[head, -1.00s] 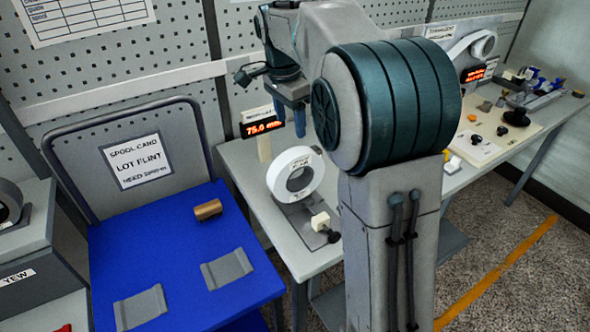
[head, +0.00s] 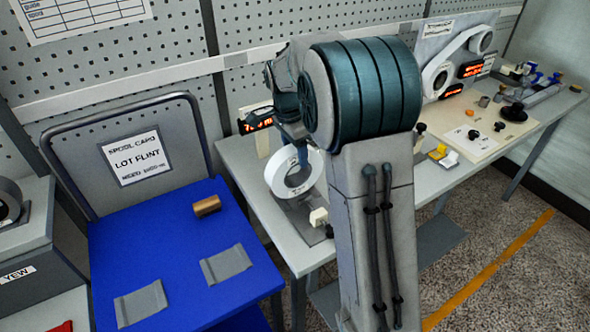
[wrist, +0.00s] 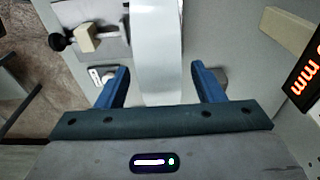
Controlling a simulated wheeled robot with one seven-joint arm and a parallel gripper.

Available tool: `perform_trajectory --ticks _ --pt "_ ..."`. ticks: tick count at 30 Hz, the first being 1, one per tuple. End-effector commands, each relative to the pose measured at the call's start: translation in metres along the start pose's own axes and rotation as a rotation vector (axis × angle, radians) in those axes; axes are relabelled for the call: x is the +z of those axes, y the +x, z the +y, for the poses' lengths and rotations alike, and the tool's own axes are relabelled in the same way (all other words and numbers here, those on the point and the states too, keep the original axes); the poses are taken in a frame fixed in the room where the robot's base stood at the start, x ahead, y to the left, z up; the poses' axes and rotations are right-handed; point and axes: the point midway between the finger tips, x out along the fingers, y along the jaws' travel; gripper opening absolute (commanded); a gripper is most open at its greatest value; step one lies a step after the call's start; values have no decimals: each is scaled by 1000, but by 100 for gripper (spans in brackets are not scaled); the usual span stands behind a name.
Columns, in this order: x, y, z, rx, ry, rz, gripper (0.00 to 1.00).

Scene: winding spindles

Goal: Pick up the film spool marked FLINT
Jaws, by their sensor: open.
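A white ring-shaped spool (head: 316,165) stands upright on the grey bench, in a small holder. It carries a small label that I cannot read here. My gripper is open above it, partly hidden by my arm in the head view. In the wrist view, the spool's white rim (wrist: 158,45) lies between the two blue fingers of my gripper (wrist: 160,76), with a gap on each side. A card (head: 138,158) on the blue cart's back frame reads LOT FLINT.
A red-digit display (head: 256,123) stands close behind the spool. The blue cart (head: 150,225) bears a brown cylinder (head: 207,206) and two grey pads. A box at left is marked YEW (head: 17,276).

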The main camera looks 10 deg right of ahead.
Motion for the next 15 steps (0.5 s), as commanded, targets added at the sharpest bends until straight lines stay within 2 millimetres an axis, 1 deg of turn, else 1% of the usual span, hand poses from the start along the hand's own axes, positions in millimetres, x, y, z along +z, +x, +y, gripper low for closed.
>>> perform_trajectory --ticks 1,4,7,12,13,14,15 --pt "0 8 0 3 -1 -1 62" --pt "0 17 0 0 -1 0 62" --pt "1 21 0 -1 -2 0 62" --pt "1 21 0 -1 -2 0 62" --pt "1 21 0 -1 -2 0 56" --pt "1 21 0 -1 -2 0 48" --pt "1 21 0 -1 -2 0 37"
